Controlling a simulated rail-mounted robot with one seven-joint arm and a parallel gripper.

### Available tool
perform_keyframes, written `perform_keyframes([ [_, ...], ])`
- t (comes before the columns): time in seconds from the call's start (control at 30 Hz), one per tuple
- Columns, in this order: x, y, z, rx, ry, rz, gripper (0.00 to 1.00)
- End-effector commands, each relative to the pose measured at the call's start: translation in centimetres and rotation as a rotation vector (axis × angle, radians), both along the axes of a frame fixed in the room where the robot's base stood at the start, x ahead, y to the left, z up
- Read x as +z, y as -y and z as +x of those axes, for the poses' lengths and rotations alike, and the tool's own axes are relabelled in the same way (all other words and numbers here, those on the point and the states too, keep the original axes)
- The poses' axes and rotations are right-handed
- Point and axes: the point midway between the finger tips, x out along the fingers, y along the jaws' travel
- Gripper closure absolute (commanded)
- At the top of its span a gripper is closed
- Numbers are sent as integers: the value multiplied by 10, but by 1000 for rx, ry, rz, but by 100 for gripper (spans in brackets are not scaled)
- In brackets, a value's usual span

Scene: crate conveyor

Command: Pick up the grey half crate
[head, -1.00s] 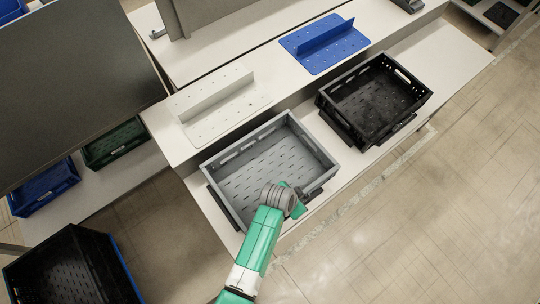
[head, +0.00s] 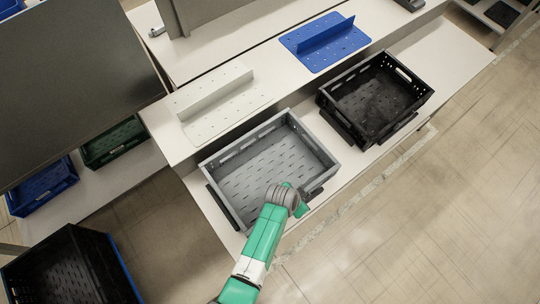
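The grey half crate (head: 262,133) sits open and empty on the lower white shelf, a little left of the middle of the head view. A dark piece shows under its left and front edges. My green arm reaches up from the bottom, and its grey wrist end (head: 287,195) is over the crate's near right part. The gripper's fingers are hidden by the wrist, so I cannot see whether they touch the crate or are open or shut.
A black crate (head: 421,93) stands right of the grey one. A white perforated plate (head: 218,103) and a blue one (head: 328,43) lie on the upper ledge. Blue (head: 68,180) and green (head: 120,142) crates sit at left. Another black crate (head: 83,240) is bottom left. The shelf's right end is clear.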

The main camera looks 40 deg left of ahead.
Motion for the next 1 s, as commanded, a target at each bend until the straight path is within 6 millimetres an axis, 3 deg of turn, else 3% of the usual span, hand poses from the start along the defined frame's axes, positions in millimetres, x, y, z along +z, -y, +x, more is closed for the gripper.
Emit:
perform_keyframes([
  [0.23, 0, 0, 0, 0, 0, 0, 48],
  [0.5, 0, 0, 0, 0, 0, 0, 99],
  [0.83, 2, -1, 1, 0, 3, 2, 100],
  [1.0, 12, -1, 2, -1, 5, 3, 100],
])
